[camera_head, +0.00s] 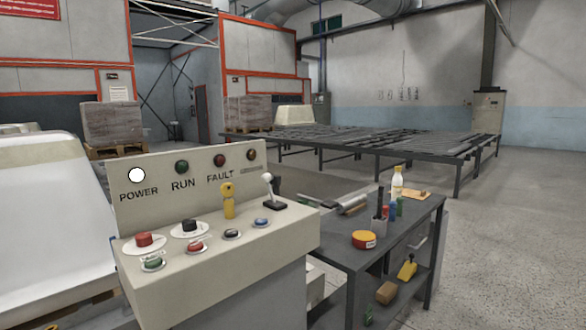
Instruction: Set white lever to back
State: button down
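The white lever (268,184) stands on the right part of the control console's (215,272) top face. It has a white ball knob on a thin stem, rising from a dark base plate. It looks tilted slightly to the left; its exact front-back setting is hard to tell. A yellow lever (228,200) stands upright to its left. My gripper is not in view.
Red, black, green and blue buttons sit on the console in front of the levers. A dark table (395,235) with bottles and an orange round tin (363,239) stands to the right. A white tub shell (50,220) is at left. Floor at far right is clear.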

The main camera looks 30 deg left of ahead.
aim_at(266, 177)
jog(key=i+u, duration=0.2)
jog(key=i, duration=0.3)
jog(key=i+l+u, duration=0.2)
jog(key=i, duration=0.35)
jog(key=i+l+u, duration=0.25)
jog(key=i, duration=0.25)
jog(key=i+l+u, duration=0.2)
jog(key=i, duration=0.25)
jog(key=l, duration=0.1)
